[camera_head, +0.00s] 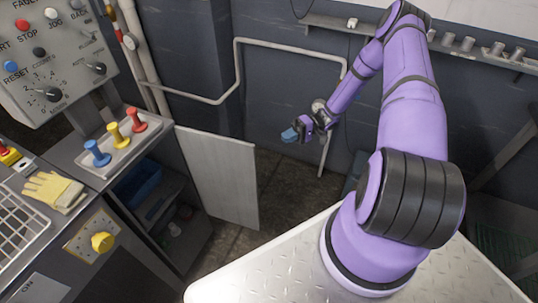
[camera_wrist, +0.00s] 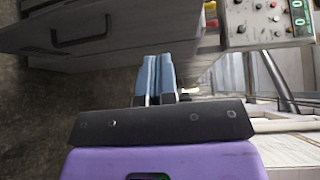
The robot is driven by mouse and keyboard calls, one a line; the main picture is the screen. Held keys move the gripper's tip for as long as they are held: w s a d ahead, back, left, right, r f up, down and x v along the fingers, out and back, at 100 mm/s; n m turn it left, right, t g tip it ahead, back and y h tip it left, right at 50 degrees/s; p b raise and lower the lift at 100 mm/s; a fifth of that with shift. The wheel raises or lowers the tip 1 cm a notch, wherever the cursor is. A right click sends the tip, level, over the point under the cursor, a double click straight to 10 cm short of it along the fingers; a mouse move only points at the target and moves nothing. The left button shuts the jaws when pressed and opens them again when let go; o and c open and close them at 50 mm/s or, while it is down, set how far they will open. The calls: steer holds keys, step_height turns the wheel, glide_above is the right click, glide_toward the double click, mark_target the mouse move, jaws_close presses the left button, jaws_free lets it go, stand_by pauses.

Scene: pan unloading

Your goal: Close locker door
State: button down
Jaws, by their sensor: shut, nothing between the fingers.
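The locker door (camera_head: 222,178) is a light grey panel standing wide open, out from the dark locker (camera_head: 165,205) under the machine counter. My gripper (camera_head: 290,135) is beyond the door's far side, to its right in the head view, apart from it. Its blue fingers are shut and empty. In the wrist view a grey panel with a dark bar handle, seemingly the door's outer face (camera_wrist: 40,38), spans the upper left. The gripper fingers (camera_wrist: 158,62) point toward its lower right part; whether they touch it I cannot tell.
Inside the locker is a blue bin (camera_head: 138,185). On the counter are a yellow glove (camera_head: 54,190) and a tray with coloured levers (camera_head: 118,145). A pipe (camera_head: 205,98) runs along the back wall. Bare floor (camera_head: 285,180) lies right of the door.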

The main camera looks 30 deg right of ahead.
steer(key=s+a+f+t, duration=0.1)
steer(key=s+a+f, duration=0.1)
steer(key=a, duration=1)
steer(key=shift+s+m+y, duration=0.25)
steer(key=shift+m+y, duration=0.05)
steer(key=shift+a, duration=0.1)
